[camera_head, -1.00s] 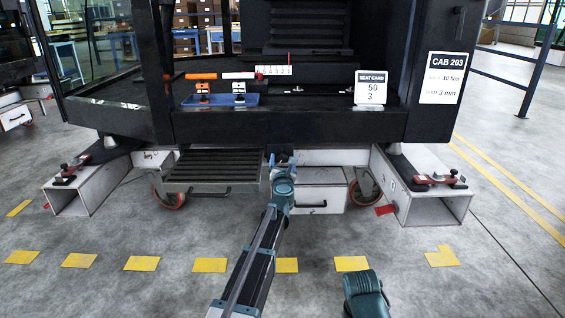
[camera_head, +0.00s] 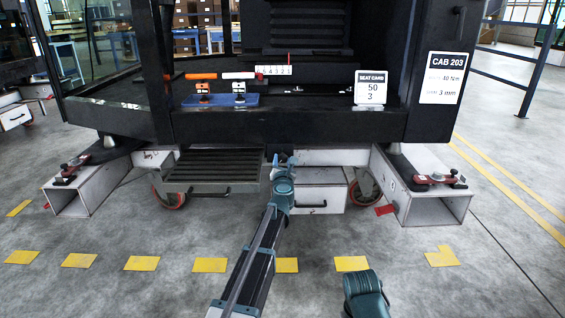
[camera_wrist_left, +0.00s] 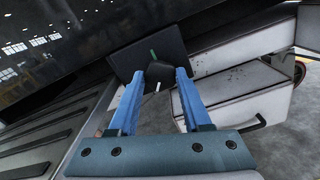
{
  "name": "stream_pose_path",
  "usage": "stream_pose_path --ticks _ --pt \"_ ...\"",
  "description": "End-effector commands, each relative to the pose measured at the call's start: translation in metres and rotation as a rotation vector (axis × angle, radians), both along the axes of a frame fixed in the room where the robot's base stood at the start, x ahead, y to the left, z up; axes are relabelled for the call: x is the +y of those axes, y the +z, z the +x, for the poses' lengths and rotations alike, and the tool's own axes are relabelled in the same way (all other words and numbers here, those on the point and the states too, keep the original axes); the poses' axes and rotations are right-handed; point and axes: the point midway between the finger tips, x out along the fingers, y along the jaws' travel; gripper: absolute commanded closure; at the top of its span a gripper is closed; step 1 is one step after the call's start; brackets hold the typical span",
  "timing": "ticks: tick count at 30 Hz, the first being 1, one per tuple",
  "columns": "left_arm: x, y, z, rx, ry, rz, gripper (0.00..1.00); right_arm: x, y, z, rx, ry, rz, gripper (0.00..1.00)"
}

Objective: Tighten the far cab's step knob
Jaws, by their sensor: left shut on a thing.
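My left gripper (camera_head: 284,161) reaches the cab's lower front edge, just right of the ribbed step (camera_head: 212,167). In the left wrist view, its blue fingers (camera_wrist_left: 168,73) are shut on a dark step knob (camera_wrist_left: 160,77). The knob sits against a dark square plate (camera_wrist_left: 172,46). A green mark shows on the plate above the knob, and a white mark shows lower, between the fingers; the two look out of line. The fingers hide the knob's sides. The cab (camera_head: 300,124) bears a "CAB 203" sign (camera_head: 442,78). My right gripper is out of view.
A blue tray (camera_head: 220,100) with two small tools lies on the cab sill, near a "SEAT CARD" sign (camera_head: 370,88). White trolley beams (camera_head: 432,208) with red clamps stick out on both sides. A white drawer box (camera_head: 318,198) is right of my gripper. The near floor is mostly clear.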

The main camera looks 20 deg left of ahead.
Motion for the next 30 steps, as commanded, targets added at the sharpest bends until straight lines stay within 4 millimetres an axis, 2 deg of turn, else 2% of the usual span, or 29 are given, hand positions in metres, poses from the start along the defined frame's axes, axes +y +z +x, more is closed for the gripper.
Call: stream_pose_path --ticks 8,30 --pt "-0.0005 -0.0002 -0.0001 0.045 0.0 0.155 1.0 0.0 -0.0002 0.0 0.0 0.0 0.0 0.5" --pt "-0.0016 -0.0011 0.0 0.238 0.0 0.826 1.0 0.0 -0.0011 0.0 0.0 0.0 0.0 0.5"
